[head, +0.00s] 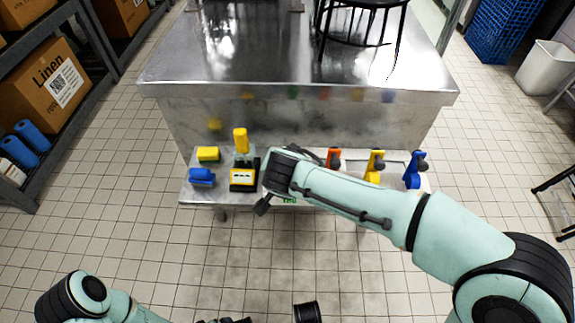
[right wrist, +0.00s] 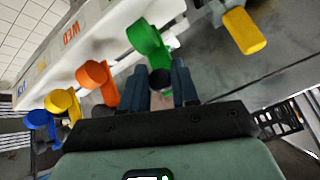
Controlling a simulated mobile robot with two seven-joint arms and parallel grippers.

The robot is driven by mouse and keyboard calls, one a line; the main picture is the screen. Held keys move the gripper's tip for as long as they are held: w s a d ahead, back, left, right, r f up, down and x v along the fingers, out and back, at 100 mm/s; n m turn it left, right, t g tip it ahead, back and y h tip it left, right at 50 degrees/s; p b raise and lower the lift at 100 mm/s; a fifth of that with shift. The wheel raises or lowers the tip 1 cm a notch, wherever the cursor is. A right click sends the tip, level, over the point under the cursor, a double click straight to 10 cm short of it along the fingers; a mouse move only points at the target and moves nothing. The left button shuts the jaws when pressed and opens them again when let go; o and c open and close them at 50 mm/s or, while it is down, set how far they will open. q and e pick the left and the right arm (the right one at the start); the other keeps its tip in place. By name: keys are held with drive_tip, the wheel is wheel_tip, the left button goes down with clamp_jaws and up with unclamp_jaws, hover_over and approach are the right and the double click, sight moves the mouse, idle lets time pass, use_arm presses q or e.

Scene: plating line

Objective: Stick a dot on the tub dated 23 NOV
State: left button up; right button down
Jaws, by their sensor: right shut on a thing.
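In the right wrist view, a green holder with a rounded head (right wrist: 148,38) stands between the fingers of my right gripper (right wrist: 162,88), which is shut on it. A dark round knob shows on it between the fingers. Orange (head: 334,157), yellow (head: 375,166) and blue (head: 413,170) holders stand in a row to the right. A yellow box with a white label (head: 242,179) stands left of the arm; its print is unreadable. I cannot make out a tub reading 23 NOV.
A steel table (head: 250,70) stands behind. A rack with boxes is at left. The tiled floor in front is clear.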

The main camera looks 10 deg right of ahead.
drive_tip(key=shift+s+d+f+g, duration=0.15)
drive_tip(key=shift+f, duration=0.2)
drive_tip(key=shift+s+d+f+g, duration=0.15)
drive_tip(key=shift+f, duration=0.2)
drive_tip(key=c, duration=0.8)
unclamp_jaws()
drive_tip(key=shift+c, duration=0.2)
drive_tip(key=shift+r, duration=0.2)
drive_tip(key=shift+a+r, duration=0.1)
drive_tip(key=shift+r, duration=0.05)
use_arm(q)
drive_tip(key=shift+t, duration=0.4)
drive_tip(key=r+p, duration=0.1)
drive_tip(key=d+r+p, duration=0.1)
drive_tip(key=r, duration=0.1)
drive_tip(key=w+d+r+p, duration=0.1)
drive_tip(key=r, duration=0.1)
drive_tip(key=shift+w, duration=0.1)
use_arm(e)
drive_tip(key=v, duration=1.3)
drive_tip(key=shift+s, duration=0.2)
use_arm(q)
drive_tip(key=shift+a, duration=0.1)
use_arm(e)
drive_tip(key=shift+a, duration=0.1)
